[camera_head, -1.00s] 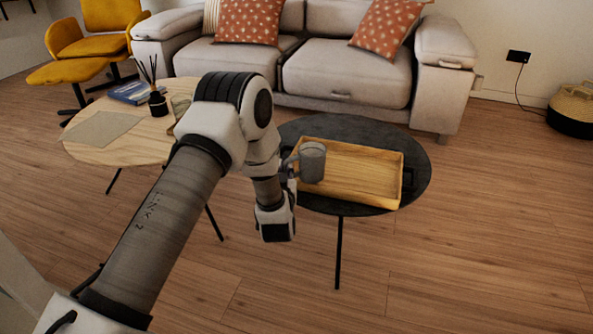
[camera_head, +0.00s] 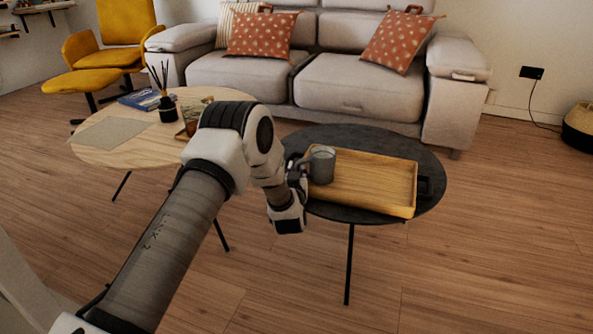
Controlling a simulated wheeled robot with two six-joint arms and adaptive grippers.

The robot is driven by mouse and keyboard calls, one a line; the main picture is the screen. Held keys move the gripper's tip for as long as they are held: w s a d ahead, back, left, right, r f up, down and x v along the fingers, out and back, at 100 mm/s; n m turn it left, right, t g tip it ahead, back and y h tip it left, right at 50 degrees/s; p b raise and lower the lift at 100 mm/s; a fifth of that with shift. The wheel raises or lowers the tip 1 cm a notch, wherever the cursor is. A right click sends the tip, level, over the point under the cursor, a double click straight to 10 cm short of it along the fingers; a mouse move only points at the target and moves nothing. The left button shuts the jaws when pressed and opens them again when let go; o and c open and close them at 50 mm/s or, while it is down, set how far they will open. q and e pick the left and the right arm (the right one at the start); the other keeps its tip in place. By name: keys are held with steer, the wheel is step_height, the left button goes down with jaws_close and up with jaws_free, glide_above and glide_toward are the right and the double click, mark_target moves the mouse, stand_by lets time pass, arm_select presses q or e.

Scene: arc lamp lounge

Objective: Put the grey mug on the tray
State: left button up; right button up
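The grey mug (camera_head: 323,166) is upright over the left end of the wooden tray (camera_head: 384,206), its handle facing left. My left gripper (camera_head: 302,176) is at the handle side and appears shut on the mug; its fingers are small and partly hidden by my wrist. I cannot tell whether the mug's base touches the tray floor. The rectangular tray lies on the round black table (camera_head: 432,166), and its visible floor is bare apart from the mug. My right gripper is not in view.
A round wooden table (camera_head: 95,157) stands left of the black one, with a reed diffuser (camera_head: 166,106), a blue book (camera_head: 139,100) and a grey mat (camera_head: 112,132). A sofa (camera_head: 360,88) stands behind.

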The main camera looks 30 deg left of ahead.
arm_select(q)
steer(key=shift+r, duration=0.15)
steer(key=shift+s+d+r+p, duration=0.1)
steer(key=shift+s+d+p, duration=0.05)
steer(key=shift+s+p, duration=0.15)
steer(key=p+v, duration=0.4)
steer(key=v, duration=0.7)
steer(key=s+d+f+m+g+h, duration=0.2)
steer(key=s+d+f+g+h, duration=0.15)
steer(key=s+f, duration=0.35)
steer(key=s+d+f+m+g+h, duration=0.1)
steer(key=s+d+f+g+h, duration=0.25)
steer(key=f, duration=0.55)
steer(key=s+d+f+g, duration=0.2)
steer(key=s+g, duration=0.1)
steer(key=s, duration=0.5)
steer(key=s+d+f+m+g+h, duration=0.1)
steer(key=s+d+f+g, duration=0.1)
steer(key=s, duration=0.7)
steer(key=s+d+f+m+g+h, duration=0.1)
steer(key=s+d+f+g, duration=0.1)
steer(key=s, duration=0.7)
steer(key=shift+d+g, duration=0.5)
steer(key=shift+g, duration=0.5)
